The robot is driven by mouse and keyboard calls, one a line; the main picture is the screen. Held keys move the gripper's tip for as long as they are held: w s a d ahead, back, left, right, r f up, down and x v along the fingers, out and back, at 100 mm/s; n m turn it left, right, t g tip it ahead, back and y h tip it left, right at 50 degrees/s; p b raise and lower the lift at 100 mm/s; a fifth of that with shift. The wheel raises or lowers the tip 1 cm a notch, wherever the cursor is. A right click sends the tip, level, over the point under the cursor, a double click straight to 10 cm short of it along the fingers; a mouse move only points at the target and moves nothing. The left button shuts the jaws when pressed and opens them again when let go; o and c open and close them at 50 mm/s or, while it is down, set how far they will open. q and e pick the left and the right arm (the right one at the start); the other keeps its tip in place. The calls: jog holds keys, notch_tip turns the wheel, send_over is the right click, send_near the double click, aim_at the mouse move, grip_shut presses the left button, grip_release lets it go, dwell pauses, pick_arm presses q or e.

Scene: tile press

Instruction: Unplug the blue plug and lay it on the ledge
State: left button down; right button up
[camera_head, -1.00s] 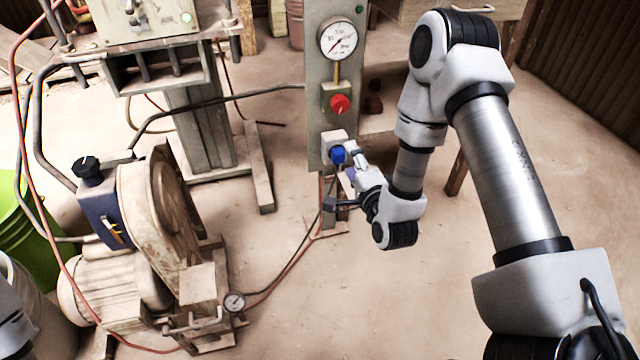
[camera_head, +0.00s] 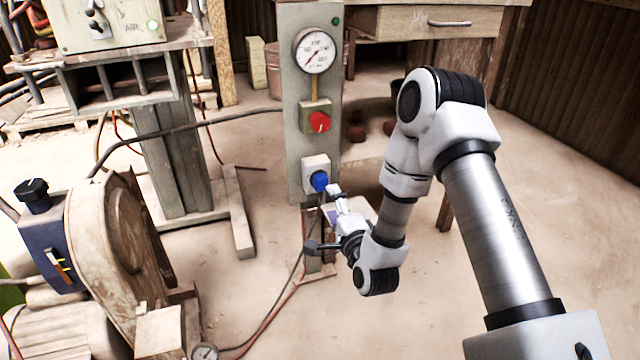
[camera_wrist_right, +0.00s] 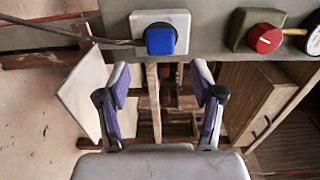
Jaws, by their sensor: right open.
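The blue plug (camera_head: 319,181) sits in a pale square socket (camera_head: 313,168) on the front of a grey upright panel. In the right wrist view the plug (camera_wrist_right: 160,40) is beyond my fingertips, lined up with the gap between them. My right gripper (camera_wrist_right: 161,75) is open and empty, one finger on each side of that gap, not touching the plug. In the head view the right gripper (camera_head: 326,218) is just below and in front of the plug. A pale board, likely the ledge (camera_wrist_right: 80,95), juts out below the socket, partly behind the gripper. My left gripper is out of view.
A red knob (camera_head: 319,122) and a round gauge (camera_head: 316,51) are above the socket. A dark cable (camera_head: 290,290) hangs from the plug. A motor with a belt guard (camera_head: 125,235) stands at left. A wooden cabinet with a drawer (camera_head: 430,22) is behind. Floor at right is clear.

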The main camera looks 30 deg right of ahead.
aim_at(323, 185)
jog(key=x, duration=0.7)
jog(key=shift+w+d+b, duration=0.15)
jog(key=shift+w+b, duration=0.2)
jog(key=shift+w, duration=0.05)
dwell(0.6)
grip_shut()
jog(key=v, duration=0.6)
jog(key=shift+p, duration=0.35)
dwell(0.6)
